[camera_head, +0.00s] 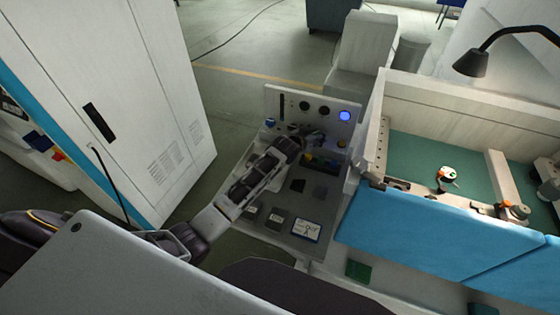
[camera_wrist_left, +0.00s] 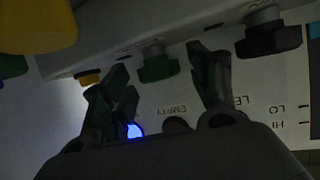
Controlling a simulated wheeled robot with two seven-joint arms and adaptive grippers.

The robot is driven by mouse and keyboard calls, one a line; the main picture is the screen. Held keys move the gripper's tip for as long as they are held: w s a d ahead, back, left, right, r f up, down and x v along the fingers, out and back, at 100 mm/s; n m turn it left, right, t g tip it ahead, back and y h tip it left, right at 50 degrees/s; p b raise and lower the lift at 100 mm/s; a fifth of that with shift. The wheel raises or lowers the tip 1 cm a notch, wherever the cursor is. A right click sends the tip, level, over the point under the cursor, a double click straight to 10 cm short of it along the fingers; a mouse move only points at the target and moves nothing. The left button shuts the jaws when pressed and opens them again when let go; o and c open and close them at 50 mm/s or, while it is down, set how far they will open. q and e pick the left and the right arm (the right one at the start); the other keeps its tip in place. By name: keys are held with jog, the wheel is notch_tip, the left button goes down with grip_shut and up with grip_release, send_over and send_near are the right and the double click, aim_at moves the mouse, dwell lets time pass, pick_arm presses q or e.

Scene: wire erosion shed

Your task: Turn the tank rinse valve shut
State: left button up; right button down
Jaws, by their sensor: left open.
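The control panel (camera_head: 285,98) stands upright at the middle of the head view, with a lit blue button (camera_head: 344,116) and several knobs. My left gripper (camera_head: 314,137) is at the panel's front, above its sloping desk. In the left wrist view my left gripper (camera_wrist_left: 160,68) is open, one finger on each side of a green knob (camera_wrist_left: 157,68). The knob looks a little beyond the fingertips, and I see no contact. A dark knob (camera_wrist_left: 268,40) is to its right and a large yellow one (camera_wrist_left: 40,25) at upper left. No label readable here names the tank rinse valve.
A tall white cabinet (camera_head: 120,90) stands left of the panel. A machine tank with a blue front (camera_head: 400,215) is at the right. A black lamp (camera_head: 472,63) hangs over it. Open floor (camera_head: 232,100) lies behind the panel.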

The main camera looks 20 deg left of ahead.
pick_arm(q)
jog(key=shift+s+n+y, duration=0.1)
jog(key=shift+n+y, duration=0.3)
jog(key=shift+y, duration=0.1)
